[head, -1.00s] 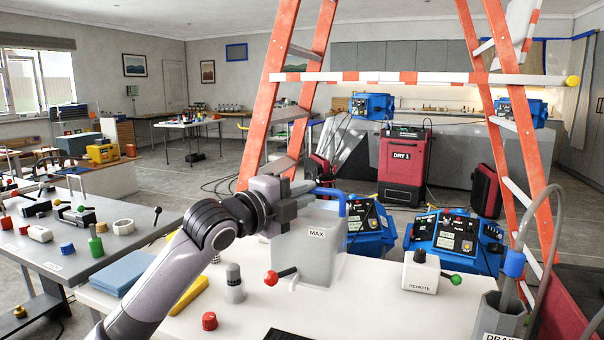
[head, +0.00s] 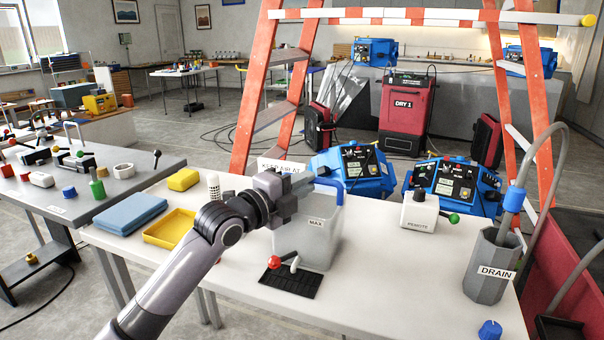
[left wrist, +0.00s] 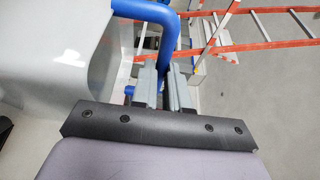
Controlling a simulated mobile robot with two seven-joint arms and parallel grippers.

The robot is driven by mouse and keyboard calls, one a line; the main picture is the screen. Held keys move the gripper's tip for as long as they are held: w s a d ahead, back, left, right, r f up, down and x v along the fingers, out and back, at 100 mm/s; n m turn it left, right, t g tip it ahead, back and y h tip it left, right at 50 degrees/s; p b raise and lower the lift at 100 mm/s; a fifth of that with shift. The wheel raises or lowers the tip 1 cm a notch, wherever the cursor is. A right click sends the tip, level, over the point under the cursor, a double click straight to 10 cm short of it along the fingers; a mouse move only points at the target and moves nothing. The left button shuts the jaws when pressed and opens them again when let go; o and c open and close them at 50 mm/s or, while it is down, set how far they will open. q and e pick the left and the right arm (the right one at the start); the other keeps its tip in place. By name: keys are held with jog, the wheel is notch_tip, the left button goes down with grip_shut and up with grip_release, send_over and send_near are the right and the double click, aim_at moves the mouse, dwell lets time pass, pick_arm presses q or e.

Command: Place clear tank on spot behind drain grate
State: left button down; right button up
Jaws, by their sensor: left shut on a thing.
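The clear tank (head: 318,245), marked MAX, has a blue handle and a tap with a red-knobbed lever at its front. It appears upright over the white table. My left gripper (head: 305,186) is shut on the blue handle, at the top of the tank. The left wrist view shows the gripper fingers (left wrist: 167,88) at the blue handle (left wrist: 180,50), with the tank wall (left wrist: 50,65) to the left. The black drain grate (head: 290,283) lies on the table just in front of the tank's base. I cannot tell whether the base touches the table. My right gripper is not in view.
The DRAIN container (head: 488,265) with a hose stands at the right. The REMOTE box (head: 420,212) is behind it to the left. A yellow tray (head: 168,232) and blue cloth (head: 131,212) lie left. An orange ladder (head: 537,110) stands behind. Table between tank and DRAIN is clear.

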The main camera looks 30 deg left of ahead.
pick_arm(q)
jog(key=shift+r, duration=0.35)
jog(key=c, duration=1.5)
grip_release()
jog(key=shift+f, duration=0.4)
jog(key=o, duration=0.4)
jog(key=shift+s+a+r+b, duration=0.15)
jog(key=shift+s+a, duration=0.1)
jog(key=shift+s, duration=1.75)
jog(key=shift+s+a+b, duration=0.2)
jog(key=shift+s+a, duration=0.05)
jog(key=shift+s, duration=1.75)
jog(key=shift+s+a+r+b, duration=0.15)
jog(key=shift+s+a, duration=0.1)
jog(key=shift+s, duration=1.75)
jog(key=shift+f, duration=0.1)
